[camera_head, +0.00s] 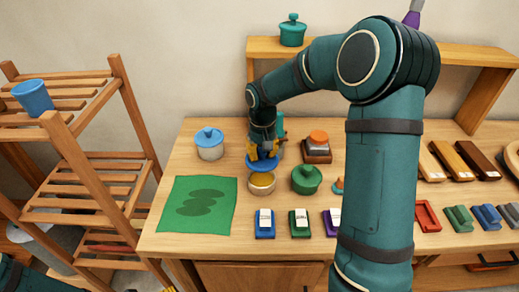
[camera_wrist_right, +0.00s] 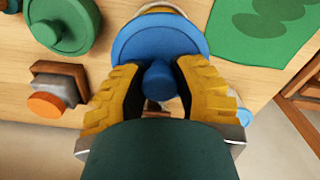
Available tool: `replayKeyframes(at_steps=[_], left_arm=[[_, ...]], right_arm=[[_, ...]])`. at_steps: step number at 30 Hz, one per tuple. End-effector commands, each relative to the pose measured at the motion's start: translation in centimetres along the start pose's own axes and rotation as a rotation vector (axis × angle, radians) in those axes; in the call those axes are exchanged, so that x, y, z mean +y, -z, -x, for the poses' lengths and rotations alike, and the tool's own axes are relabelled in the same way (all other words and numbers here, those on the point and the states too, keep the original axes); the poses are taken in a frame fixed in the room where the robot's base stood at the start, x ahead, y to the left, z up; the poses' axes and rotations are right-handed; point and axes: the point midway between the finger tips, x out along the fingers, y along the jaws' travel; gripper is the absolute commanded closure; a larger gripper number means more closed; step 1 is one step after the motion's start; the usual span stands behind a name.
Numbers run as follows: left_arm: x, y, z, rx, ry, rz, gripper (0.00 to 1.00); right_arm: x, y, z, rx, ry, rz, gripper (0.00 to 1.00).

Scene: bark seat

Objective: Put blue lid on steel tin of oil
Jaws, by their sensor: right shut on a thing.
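My right gripper (camera_head: 264,148) is shut on the knob of the blue lid (camera_head: 262,163), above and slightly behind the tin. In the right wrist view, yellow fingers of the right gripper (camera_wrist_right: 158,85) flank the knob of the blue lid (camera_wrist_right: 160,38). The open tin of oil (camera_head: 262,184) stands upright on the table with yellow contents showing. The lid covers the back part of its rim from the head view, and I cannot tell whether they touch. In the right wrist view the lid hides most of the tin.
A green lidded pot (camera_head: 306,180) stands right of the tin. A blue-lidded tin (camera_head: 209,144) stands back left, behind a green mat (camera_head: 197,205). Blocks with white labels (camera_head: 264,223) line the front. A stack with an orange top (camera_head: 317,145) sits behind right. A wooden rack (camera_head: 95,160) stands left.

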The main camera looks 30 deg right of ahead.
Motion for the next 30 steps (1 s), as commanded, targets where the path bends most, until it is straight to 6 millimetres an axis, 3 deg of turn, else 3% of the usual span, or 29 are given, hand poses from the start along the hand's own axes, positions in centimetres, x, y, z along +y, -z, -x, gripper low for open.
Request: replayKeyframes(at_steps=[18, 30], left_arm=[[-1.4, -1.3, -3.6, -0.025, -0.003, -0.009, 0.0], [-1.5, -1.2, -4.1, -0.022, -0.003, -0.01, 0.0]], right_arm=[[0.0, -0.1, -5.4, -0.002, 0.0, 0.001, 1.0], [0.0, 0.0, -6.2, 0.0, 0.0, 0.0, 1.0]])
